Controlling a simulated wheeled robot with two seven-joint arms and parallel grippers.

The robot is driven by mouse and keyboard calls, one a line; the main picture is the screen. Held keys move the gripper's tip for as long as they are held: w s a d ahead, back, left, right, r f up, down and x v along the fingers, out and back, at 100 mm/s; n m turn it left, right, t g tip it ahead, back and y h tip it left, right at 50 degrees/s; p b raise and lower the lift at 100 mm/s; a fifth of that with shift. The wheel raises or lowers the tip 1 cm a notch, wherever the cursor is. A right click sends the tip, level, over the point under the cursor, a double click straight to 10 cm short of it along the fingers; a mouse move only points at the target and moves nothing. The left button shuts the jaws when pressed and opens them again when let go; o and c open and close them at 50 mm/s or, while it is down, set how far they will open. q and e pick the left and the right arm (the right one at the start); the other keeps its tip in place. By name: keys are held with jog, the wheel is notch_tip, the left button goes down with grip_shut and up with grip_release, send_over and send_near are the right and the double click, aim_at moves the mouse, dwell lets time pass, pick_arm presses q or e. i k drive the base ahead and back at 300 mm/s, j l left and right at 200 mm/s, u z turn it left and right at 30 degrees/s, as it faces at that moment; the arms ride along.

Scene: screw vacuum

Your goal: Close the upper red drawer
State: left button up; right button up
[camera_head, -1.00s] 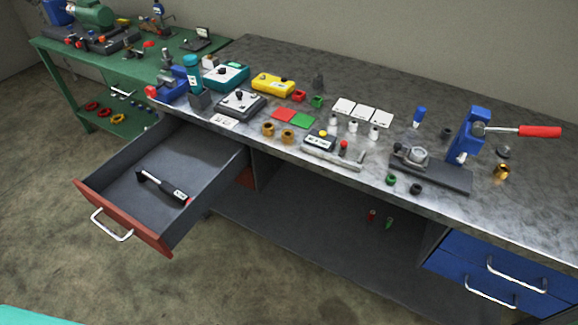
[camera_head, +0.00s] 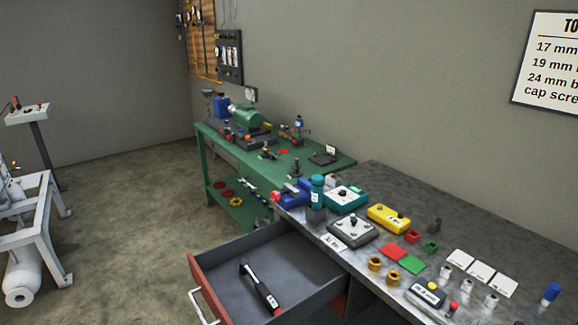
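The upper red drawer (camera_head: 206,291) is pulled well out from under the left end of the grey metal workbench (camera_head: 378,181). Its red front faces left and carries a pale bar handle (camera_head: 203,306), cut off partly by the lower picture edge. Neither of my grippers shows in the view.
The bench top holds a grey control box (camera_head: 353,231), a yellow box (camera_head: 389,218), a teal box (camera_head: 345,197) and several small parts. A green table (camera_head: 300,173) stands behind. A white metal frame (camera_head: 38,232) stands at the left; open floor lies between it and the drawer.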

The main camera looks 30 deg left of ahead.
aim_at(300, 276)
jog(key=u, duration=1.6)
jog(key=i+j+z, duration=0.55)
jog(key=i+j, duration=0.1)
